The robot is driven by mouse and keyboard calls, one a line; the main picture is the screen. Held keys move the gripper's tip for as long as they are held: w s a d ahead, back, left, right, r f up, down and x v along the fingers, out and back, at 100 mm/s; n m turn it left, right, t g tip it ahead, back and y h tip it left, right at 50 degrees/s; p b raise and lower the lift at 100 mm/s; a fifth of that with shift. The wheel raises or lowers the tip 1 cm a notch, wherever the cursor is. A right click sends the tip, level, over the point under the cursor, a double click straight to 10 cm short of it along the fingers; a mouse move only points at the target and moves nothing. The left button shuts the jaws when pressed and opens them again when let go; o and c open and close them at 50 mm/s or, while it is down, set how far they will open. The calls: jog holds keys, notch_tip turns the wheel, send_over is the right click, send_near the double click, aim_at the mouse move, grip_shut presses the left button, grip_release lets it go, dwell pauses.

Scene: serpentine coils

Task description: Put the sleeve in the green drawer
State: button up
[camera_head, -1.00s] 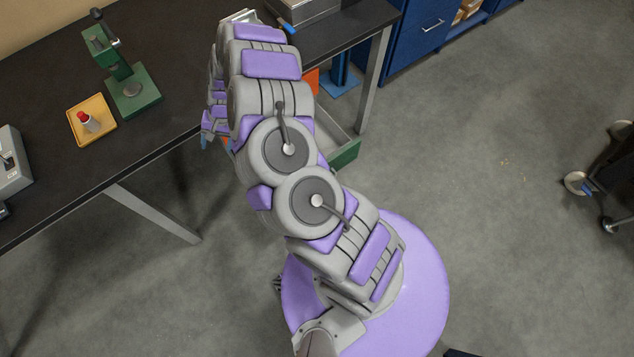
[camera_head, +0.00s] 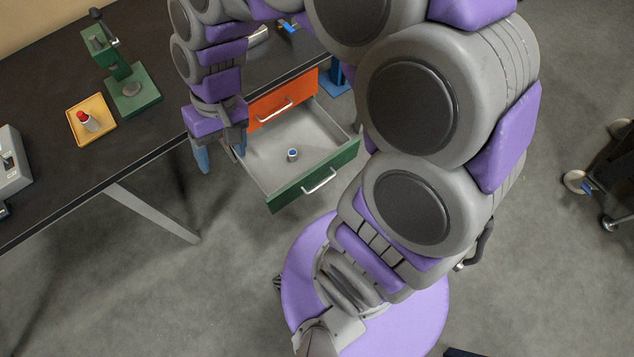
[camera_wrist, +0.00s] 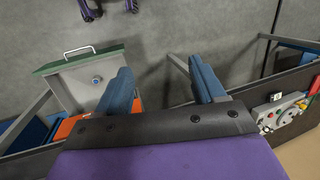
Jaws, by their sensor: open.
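The green drawer (camera_head: 318,182) is pulled open below the bench, and its grey inside shows. A small grey-blue ring-like cylinder, which looks like the sleeve (camera_head: 293,155), stands in it on the drawer floor. In the wrist view the drawer (camera_wrist: 78,58) is at the upper left, with the sleeve (camera_wrist: 97,80) inside. My gripper (camera_head: 221,158) points down at the drawer's left side, apart from the sleeve. Its two blue fingers are spread with nothing between them, as the wrist view (camera_wrist: 163,85) also shows.
An orange drawer (camera_head: 283,105) sits shut above the green one. On the black bench (camera_head: 40,190) stand a green press (camera_head: 133,95), a yellow tray (camera_head: 82,135) with a red-capped bottle (camera_head: 89,121), and a grey box (camera_head: 12,160). A wheeled cart (camera_head: 610,190) is at the right.

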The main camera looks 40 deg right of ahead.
jog(key=s+d+r+h, duration=0.1)
jog(key=s+d, duration=0.3)
jog(key=s, duration=0.4)
jog(key=s+d+r+h, duration=0.1)
jog(key=s+d+h, duration=0.1)
jog(key=s+d, duration=0.3)
jog(key=s, duration=0.4)
jog(key=shift+s+d+m, duration=0.15)
jog(key=shift+d+m, duration=0.15)
jog(key=shift+m, duration=0.1)
jog(key=shift+r, duration=0.1)
